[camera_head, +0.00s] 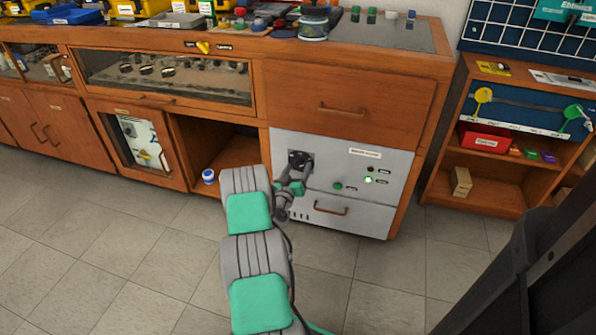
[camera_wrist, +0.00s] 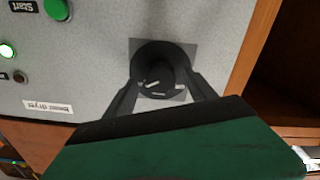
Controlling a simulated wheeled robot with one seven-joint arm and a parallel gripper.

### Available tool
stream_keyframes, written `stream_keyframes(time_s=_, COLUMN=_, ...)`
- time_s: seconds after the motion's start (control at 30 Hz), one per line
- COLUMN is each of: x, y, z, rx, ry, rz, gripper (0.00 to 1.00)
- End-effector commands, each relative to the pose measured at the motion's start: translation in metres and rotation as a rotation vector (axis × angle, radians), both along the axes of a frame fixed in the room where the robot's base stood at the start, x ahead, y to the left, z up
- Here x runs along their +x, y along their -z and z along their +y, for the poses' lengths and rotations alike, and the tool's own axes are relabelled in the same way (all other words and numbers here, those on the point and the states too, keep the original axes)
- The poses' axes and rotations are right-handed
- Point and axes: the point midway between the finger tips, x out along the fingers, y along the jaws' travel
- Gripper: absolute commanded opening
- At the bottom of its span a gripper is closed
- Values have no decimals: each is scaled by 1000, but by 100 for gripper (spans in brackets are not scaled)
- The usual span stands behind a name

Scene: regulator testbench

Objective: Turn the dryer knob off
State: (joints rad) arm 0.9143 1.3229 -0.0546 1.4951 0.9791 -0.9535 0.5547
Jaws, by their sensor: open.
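The dryer knob (camera_wrist: 154,72) is a round black dial on a pale square plate, on the grey dryer panel (camera_head: 325,160). In the wrist view, which shows the panel upside down, the fingers of my gripper (camera_wrist: 162,88) are spread to the left and right of the knob. They are open around it; I cannot tell if they touch it. The knob's pointer and setting are not readable. In the head view my gripper (camera_head: 297,168) reaches the plate from the front and hides most of the knob.
The panel also carries a green button (camera_head: 338,186), a lit lamp (camera_head: 368,180) and a dark red button (camera_head: 370,169). A drawer handle (camera_head: 330,209) lies below. An open shelf (camera_head: 226,158) is at left; a shelf unit (camera_head: 490,190) stands at right.

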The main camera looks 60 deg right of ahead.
Motion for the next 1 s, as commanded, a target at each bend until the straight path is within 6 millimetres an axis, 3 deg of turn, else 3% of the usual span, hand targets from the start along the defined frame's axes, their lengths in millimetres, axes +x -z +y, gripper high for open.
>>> stream_keyframes(time_s=0.1, x=2, y=0, z=-9, rx=0, ry=-1, rz=-1, gripper=65)
stream_keyframes(time_s=0.33, x=2, y=-1, z=-10, rx=0, ry=-2, rz=1, gripper=65)
stream_keyframes(time_s=1.0, x=2, y=0, z=-9, rx=1, ry=-1, rz=1, gripper=10)
